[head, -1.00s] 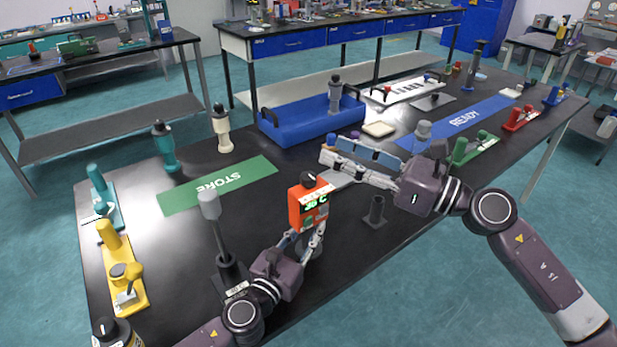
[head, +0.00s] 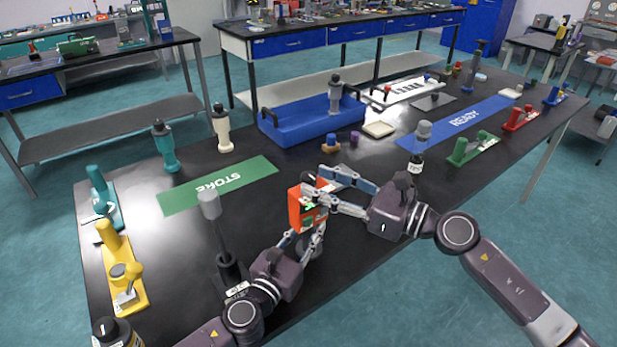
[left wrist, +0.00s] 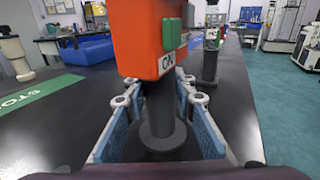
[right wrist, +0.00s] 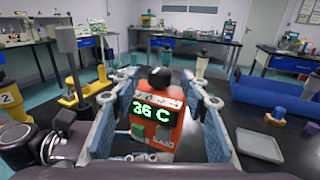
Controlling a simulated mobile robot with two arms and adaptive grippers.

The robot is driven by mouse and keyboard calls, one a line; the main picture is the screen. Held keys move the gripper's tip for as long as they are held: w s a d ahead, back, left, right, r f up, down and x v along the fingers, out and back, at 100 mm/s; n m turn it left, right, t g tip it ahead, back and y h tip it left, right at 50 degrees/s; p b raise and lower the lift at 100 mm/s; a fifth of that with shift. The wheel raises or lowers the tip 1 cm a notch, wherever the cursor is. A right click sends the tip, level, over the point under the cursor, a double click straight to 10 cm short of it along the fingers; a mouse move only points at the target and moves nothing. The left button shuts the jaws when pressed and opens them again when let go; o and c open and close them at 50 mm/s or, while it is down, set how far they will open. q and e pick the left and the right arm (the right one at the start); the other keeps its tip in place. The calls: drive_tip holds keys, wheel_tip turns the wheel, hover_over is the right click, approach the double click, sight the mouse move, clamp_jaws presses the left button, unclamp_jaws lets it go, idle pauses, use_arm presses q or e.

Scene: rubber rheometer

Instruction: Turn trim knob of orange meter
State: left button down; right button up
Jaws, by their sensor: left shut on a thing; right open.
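The orange meter (head: 306,209) stands near the front middle of the black table, with a green readout of 36 C in the right wrist view (right wrist: 158,125). Its black trim knob (right wrist: 159,77) is on top. My left gripper (head: 312,238) is shut on the meter's dark post (left wrist: 162,115), below the orange body. My right gripper (right wrist: 160,100) is open, with its fingers to either side of the meter's upper part and knob. In the head view my right fingers partly hide the meter and its knob. I cannot tell whether either finger touches it.
A grey-topped tool (head: 222,235) stands close to my left arm. The green STORE mat (head: 180,196) is clear.

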sight(316, 181)
drive_tip(key=shift+x, duration=1.8)
clamp_jaws()
